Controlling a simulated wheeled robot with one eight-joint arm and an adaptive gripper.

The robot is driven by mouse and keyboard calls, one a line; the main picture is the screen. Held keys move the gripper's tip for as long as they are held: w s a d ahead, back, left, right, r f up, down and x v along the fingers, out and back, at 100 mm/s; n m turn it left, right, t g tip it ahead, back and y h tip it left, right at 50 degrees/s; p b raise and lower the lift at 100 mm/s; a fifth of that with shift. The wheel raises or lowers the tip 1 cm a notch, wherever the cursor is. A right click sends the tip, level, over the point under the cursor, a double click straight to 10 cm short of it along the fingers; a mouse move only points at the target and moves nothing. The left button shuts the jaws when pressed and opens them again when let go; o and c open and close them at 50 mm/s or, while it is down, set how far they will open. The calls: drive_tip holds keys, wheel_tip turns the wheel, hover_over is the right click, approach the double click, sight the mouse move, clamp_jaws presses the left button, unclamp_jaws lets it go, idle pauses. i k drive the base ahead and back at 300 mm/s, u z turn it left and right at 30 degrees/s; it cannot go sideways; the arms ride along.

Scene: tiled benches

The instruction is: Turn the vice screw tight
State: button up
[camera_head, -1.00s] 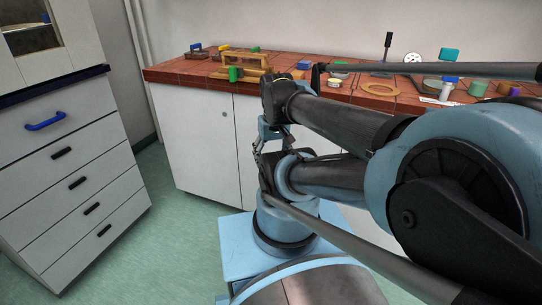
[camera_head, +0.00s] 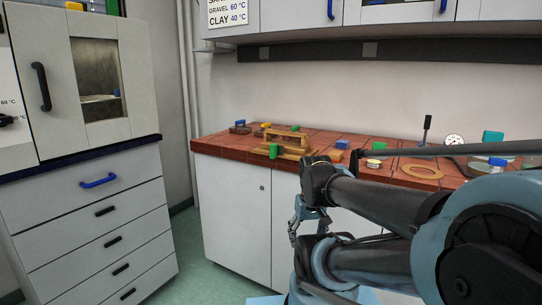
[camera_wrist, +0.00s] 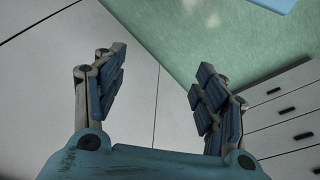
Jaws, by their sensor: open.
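My gripper (camera_wrist: 158,88) is open and empty in the wrist view, its two blue-padded fingers wide apart. In the head view my gripper (camera_head: 303,220) hangs in front of the bench's white cabinet doors, below the red tiled top. A wooden frame (camera_head: 285,146) with a raised bar stands on the bench's left half, with a green block (camera_head: 276,151) at its front. I cannot tell whether this frame is the vice, and no vice screw can be made out. My arm hides part of the bench front.
The red tiled bench (camera_head: 222,145) also carries a tan ring (camera_head: 421,172), a blue block (camera_head: 342,144), a dial (camera_head: 453,140) and a teal block (camera_head: 493,136). A white drawer cabinet (camera_head: 60,215) stands at left. Green floor shows between.

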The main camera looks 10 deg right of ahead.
sight(273, 150)
drive_tip(key=u, duration=1.3)
drive_tip(key=k, duration=1.5)
drive_tip(key=z, duration=0.75)
drive_tip(key=i, duration=1)
drive_tip(key=u, duration=0.05)
